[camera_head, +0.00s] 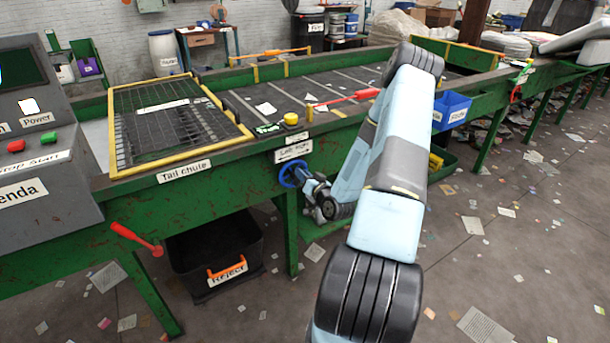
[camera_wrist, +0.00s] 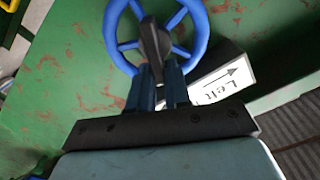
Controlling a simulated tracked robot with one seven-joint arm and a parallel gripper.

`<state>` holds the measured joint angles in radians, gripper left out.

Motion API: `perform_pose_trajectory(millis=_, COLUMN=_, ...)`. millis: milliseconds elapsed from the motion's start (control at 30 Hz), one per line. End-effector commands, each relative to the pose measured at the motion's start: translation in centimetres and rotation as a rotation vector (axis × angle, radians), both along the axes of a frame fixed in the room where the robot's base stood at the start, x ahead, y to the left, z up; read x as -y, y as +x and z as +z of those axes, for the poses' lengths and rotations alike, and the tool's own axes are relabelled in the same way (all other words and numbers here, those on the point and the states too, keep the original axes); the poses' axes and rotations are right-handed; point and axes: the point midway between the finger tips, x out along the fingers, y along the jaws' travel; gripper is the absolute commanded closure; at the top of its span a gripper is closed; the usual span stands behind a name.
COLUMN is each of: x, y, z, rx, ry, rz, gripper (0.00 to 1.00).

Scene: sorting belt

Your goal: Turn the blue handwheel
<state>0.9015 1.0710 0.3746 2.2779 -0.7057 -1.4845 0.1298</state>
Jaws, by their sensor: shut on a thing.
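The blue handwheel (camera_head: 287,175) is mounted on the green side of the belt frame, under the white label plates. In the wrist view the handwheel (camera_wrist: 199,30) fills the top middle, with its rim and several spokes showing. My gripper (camera_head: 308,181) reaches it from the right in the head view. In the wrist view my gripper (camera_wrist: 158,65) has its fingers at the lower part of the wheel, close together and shut on it.
A white label with an arrow (camera_wrist: 222,82) sits beside the wheel. A black reject bin (camera_head: 212,250) stands on the floor below left. A red lever (camera_head: 136,238) sticks out at the left. A blue bin (camera_head: 451,109) hangs on the frame right of my arm.

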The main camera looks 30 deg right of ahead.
Motion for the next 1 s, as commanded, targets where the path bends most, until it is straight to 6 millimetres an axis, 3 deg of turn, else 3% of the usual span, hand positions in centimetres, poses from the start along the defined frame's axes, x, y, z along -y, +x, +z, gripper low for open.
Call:
perform_pose_trajectory(millis=400, x=0.65, y=-0.14, z=-0.47, rx=-0.011, ry=0.186, rz=-0.004, gripper=1.0)
perform_pose_trajectory(millis=933, x=0.72, y=-0.16, z=-0.56, rx=-0.014, ry=0.208, rz=-0.006, gripper=1.0)
perform_pose_trajectory(millis=967, x=0.72, y=-0.16, z=-0.56, rx=-0.013, ry=0.208, rz=-0.005, gripper=0.8)
perform_pose_trajectory(millis=1000, x=0.7, y=-0.15, z=-0.54, rx=-0.012, ry=0.208, rz=-0.005, gripper=0.76)
